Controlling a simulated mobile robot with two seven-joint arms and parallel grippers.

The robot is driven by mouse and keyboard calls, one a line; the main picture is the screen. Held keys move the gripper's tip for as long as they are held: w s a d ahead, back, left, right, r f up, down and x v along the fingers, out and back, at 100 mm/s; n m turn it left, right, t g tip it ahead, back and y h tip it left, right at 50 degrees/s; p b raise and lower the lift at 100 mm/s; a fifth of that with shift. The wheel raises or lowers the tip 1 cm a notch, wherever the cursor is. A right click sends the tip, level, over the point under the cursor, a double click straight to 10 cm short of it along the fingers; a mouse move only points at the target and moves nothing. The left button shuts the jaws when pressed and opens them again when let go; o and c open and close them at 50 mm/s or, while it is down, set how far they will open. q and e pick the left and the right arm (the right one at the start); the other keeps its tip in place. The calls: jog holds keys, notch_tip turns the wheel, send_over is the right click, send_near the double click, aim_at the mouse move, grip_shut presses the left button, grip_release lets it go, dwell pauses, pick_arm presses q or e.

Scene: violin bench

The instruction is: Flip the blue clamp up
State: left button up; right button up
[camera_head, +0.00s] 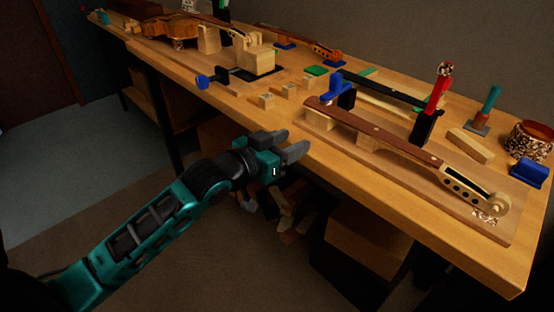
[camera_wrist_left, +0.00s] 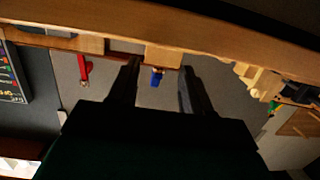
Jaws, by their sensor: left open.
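The blue clamp (camera_head: 333,88) is on the wooden fixture that holds a violin neck. Its blue handle slants low over the left end of the neck, beside a black body. In the left wrist view its blue part (camera_wrist_left: 157,77) shows between the fingers, some way beyond them. My left gripper (camera_head: 294,142) is open and empty, off the front edge of the bench, below and left of the blue clamp and apart from it. My right gripper is not in view.
A red clamp (camera_head: 438,90) with its handle upright stands farther right on the fixture; it also shows in the left wrist view (camera_wrist_left: 85,68). The violin neck (camera_head: 390,140) lies along the fixture board. Small wooden blocks (camera_head: 266,101) sit left of it. The bench's front edge (camera_head: 330,170) is close to my gripper.

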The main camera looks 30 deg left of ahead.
pick_arm(q)
jog(key=shift+g+y, duration=0.3)
jog(key=shift+s+f+p, duration=0.3)
jog(key=shift+s+f, duration=0.3)
jog(key=shift+f, duration=0.35)
jog(key=shift+s+f+p, duration=0.25)
jog(key=shift+s+f, duration=0.35)
jog(key=shift+f, duration=0.35)
jog(key=shift+d, duration=0.1)
